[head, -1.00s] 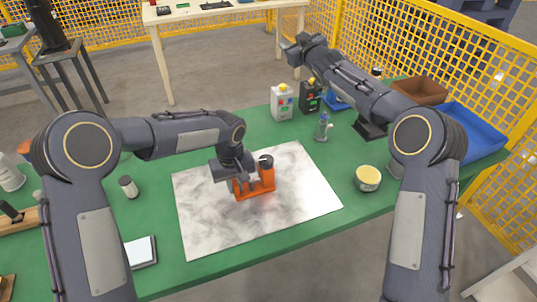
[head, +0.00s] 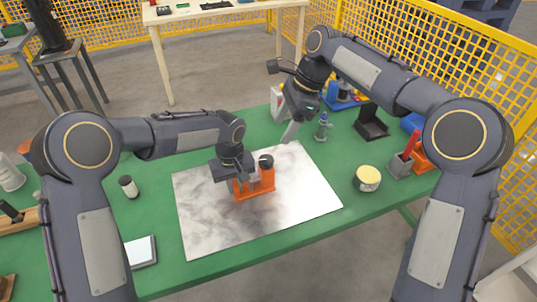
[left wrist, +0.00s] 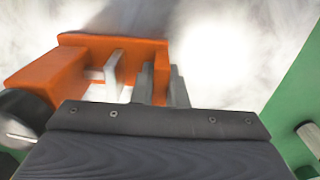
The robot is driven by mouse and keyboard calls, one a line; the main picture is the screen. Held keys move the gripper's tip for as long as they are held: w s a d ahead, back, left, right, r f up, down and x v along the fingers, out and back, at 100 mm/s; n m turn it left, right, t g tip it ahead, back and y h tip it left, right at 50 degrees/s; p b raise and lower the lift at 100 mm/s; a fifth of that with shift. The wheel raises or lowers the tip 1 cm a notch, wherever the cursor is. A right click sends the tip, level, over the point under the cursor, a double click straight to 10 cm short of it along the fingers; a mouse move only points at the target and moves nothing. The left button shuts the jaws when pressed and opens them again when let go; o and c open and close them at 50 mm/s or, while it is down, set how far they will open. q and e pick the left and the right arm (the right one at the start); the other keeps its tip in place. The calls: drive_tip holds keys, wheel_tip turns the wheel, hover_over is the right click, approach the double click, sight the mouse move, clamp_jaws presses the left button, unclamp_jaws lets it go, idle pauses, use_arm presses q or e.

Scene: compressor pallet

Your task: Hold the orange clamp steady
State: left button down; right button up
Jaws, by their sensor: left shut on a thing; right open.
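The orange clamp (head: 262,184) stands on the grey-white marbled sheet in the middle of the green table. It has a dark round knob (head: 266,161) at its top. My left gripper (head: 239,185) is at the clamp's left side, shut on it. In the left wrist view the clamp's orange body (left wrist: 112,42) lies left of and around the grey fingers (left wrist: 152,85), and the exact contact is partly hidden. My right gripper (head: 291,131) is open and empty, pointing down above the far edge of the sheet, apart from the clamp.
A small spray-type bottle (head: 322,128) stands right of my right gripper. The sheet's front part (head: 230,231) is clear.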

sight(266, 159)
drive_tip(key=x, duration=1.1)
drive_tip(key=shift+w+d, duration=0.1)
drive_tip(key=shift+d, duration=0.05)
drive_tip(key=shift+c, duration=0.3)
drive_tip(key=c, duration=0.9)
